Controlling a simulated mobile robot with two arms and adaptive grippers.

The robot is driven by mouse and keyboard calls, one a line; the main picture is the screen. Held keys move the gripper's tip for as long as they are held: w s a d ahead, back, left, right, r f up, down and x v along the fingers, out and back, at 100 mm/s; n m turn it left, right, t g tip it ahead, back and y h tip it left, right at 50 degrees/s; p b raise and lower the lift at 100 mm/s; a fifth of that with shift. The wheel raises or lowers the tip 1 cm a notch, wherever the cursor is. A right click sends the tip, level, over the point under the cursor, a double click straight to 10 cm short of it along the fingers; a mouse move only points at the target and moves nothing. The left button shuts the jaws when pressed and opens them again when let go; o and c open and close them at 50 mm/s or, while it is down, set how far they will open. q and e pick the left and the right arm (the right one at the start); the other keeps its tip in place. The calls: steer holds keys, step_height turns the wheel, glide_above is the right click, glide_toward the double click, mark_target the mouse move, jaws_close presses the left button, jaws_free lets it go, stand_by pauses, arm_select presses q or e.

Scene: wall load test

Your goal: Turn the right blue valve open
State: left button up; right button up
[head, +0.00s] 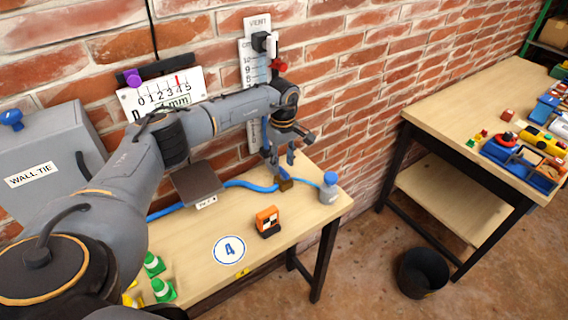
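A blue knob (12,118) sits on top of the grey WALL-TIE box at the far left. A second blue knob-like top (330,179) is on a small grey bottle-shaped body at the bench's right end, where the blue hose (250,185) ends. I cannot tell for certain which blue part is the right valve. My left gripper (284,155) reaches across the bench, pointing down above a small brass-coloured fitting (286,184) on the hose. Its fingers look apart with nothing between them. It is left of the blue top and apart from it. My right gripper is not in view.
The wooden bench (300,225) stands against a brick wall with gauges (162,95). A second table (470,95) and a black bin (422,272) stand right.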

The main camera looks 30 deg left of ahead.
mark_target(283, 170)
arm_select(q)
step_height(283, 170, down, 2)
steer(key=shift+w+f, duration=0.1)
steer(key=shift+f, duration=0.4)
jaws_close()
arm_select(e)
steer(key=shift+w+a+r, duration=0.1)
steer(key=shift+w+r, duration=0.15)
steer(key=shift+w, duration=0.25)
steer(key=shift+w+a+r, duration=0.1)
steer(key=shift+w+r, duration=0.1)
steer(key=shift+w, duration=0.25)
